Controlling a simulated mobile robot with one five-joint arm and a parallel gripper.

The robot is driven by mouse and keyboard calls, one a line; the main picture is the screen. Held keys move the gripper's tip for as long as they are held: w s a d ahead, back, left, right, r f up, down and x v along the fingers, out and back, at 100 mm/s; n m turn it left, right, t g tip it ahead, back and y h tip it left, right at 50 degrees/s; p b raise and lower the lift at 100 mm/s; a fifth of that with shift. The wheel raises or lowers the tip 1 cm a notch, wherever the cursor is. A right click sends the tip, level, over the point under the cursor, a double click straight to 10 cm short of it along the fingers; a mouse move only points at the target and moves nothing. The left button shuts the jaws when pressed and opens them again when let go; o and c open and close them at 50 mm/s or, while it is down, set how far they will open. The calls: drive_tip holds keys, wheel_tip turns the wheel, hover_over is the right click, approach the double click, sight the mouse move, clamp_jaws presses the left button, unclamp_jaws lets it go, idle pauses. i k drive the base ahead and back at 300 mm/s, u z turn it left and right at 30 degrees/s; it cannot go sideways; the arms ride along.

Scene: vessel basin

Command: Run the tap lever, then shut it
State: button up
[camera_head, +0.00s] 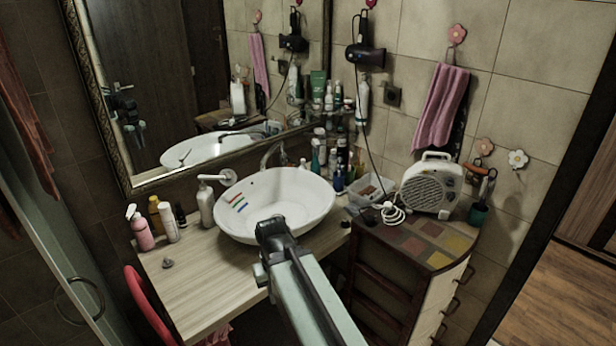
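The tap (268,158) is a grey curved spout behind the white vessel basin (305,195), below the mirror. It is small and dark in this view, and I cannot make out its lever's position or any running water. My gripper (271,228) is at the end of my arm, which reaches up from the bottom of the view. It appears over the front part of the basin, nearer to me than the tap and apart from it. Its fingers are seen from behind and above, so their opening is hidden.
A white pump bottle (206,206) stands left of the basin, with a pink bottle (140,230) farther left. Several bottles crowd the back right. A fan heater (431,185) stands on the tiled cabinet. The wooden counter's (195,285) front left is mostly clear.

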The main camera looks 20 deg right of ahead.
sight(286, 159)
drive_tip(key=u, duration=0.05)
drive_tip(key=k, duration=0.4)
drive_tip(key=u, duration=2.5)
drive_tip(key=k, duration=0.6)
drive_tip(key=z, duration=1.8)
drive_tip(key=i, duration=0.95)
